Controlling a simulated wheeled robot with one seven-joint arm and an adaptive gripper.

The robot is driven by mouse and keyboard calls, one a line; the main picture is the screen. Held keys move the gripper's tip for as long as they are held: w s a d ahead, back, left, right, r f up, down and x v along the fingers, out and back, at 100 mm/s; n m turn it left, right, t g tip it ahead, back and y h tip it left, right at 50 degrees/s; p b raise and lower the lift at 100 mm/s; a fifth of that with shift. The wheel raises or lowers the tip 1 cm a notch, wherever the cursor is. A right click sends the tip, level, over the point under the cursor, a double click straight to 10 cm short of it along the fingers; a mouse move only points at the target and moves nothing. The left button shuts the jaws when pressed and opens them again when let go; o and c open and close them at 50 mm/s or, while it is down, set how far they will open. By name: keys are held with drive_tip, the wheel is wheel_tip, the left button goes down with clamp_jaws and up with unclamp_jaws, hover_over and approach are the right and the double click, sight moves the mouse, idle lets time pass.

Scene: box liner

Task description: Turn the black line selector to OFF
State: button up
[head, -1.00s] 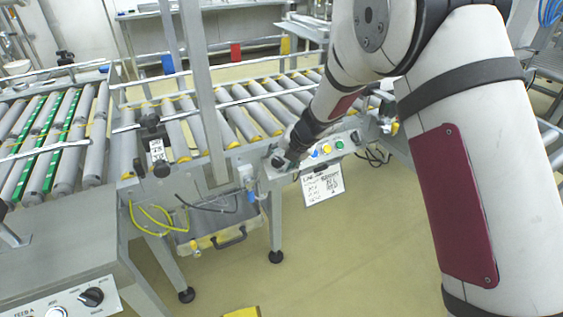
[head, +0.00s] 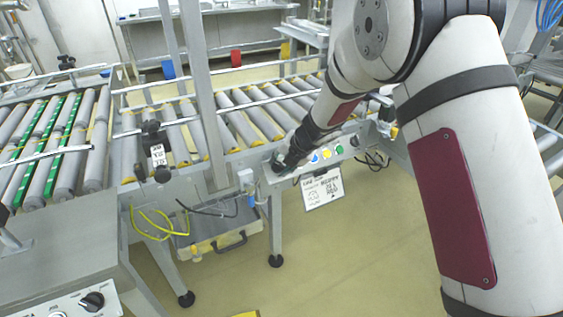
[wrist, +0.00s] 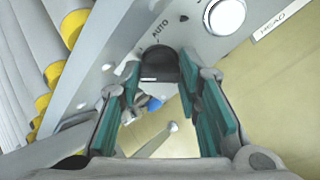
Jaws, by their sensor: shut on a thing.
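The black line selector (wrist: 158,66) is a dark knob on the grey control box, with the word AUTO printed beside it in the wrist view. My gripper (wrist: 160,80) has its teal-padded fingers on either side of the knob and is shut on it. The knob's pointer direction is hard to make out, and no OFF mark is readable. In the head view my gripper (head: 279,165) is at the left end of the control box (head: 355,145) and hides the selector.
A handwritten sheet (head: 322,188) hangs below the box. Roller conveyors (head: 235,125) run behind it. Another black selector (head: 92,301) is on the FEED A panel at lower left. Open floor lies in front.

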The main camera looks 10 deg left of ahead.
drive_tip(key=m+p, duration=0.2)
drive_tip(key=m, duration=0.1)
drive_tip(key=shift+d+m+y, duration=0.15)
drive_tip(key=shift+m+y, duration=0.15)
drive_tip(key=shift+m, duration=0.1)
drive_tip(key=shift+s+f+m+t, duration=0.15)
drive_tip(key=shift+m+t, duration=0.15)
drive_tip(key=shift+m, duration=1.6)
drive_tip(key=o, duration=1.1)
drive_tip(key=shift+o, duration=0.2)
